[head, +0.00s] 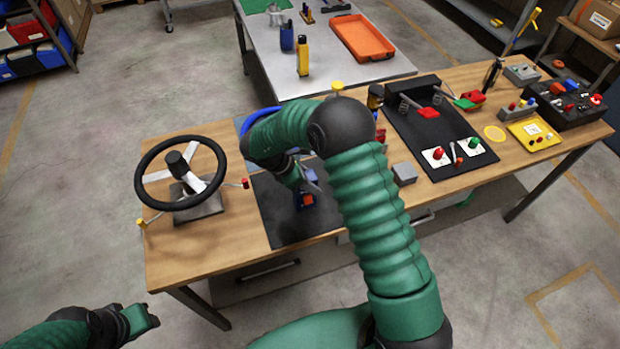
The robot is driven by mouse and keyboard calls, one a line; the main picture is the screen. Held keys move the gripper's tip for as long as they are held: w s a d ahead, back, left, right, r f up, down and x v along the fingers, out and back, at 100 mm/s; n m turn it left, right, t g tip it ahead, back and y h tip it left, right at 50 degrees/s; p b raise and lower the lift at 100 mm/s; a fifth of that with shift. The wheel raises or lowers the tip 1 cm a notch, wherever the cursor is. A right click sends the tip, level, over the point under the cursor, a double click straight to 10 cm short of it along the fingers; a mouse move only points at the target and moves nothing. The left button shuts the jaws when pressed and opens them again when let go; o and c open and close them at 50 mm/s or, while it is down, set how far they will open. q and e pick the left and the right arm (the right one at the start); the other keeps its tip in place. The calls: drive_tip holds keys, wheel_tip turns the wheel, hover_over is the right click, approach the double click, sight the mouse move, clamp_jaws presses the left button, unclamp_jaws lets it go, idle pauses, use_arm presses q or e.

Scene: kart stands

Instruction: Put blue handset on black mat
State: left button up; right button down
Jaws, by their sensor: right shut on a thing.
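The black mat (290,230) lies on the wooden table, right of the steering wheel. My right gripper (306,186) points down over this mat. It is shut on a small dark blue thing with a red-orange patch, which looks like the blue handset (307,202). My gripper hides its upper part, and I cannot tell whether it touches the mat. My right forearm covers the mat's far right side. My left gripper (146,318) is at the lower left, away from the table; its jaw opening is unclear.
A steering wheel (147,177) on a stand is left of the mat. A grey box (404,173) and a dark pedal board (431,150) are to the right. A metal table (336,82) behind holds an orange tray (362,37), a yellow device (303,58) and an upright blue item (287,38).

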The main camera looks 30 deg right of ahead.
drive_tip(key=shift+w+f, duration=0.1)
drive_tip(key=shift+f, duration=0.1)
drive_tip(key=c, duration=0.8)
unclamp_jaws()
drive_tip(key=shift+c, duration=0.2)
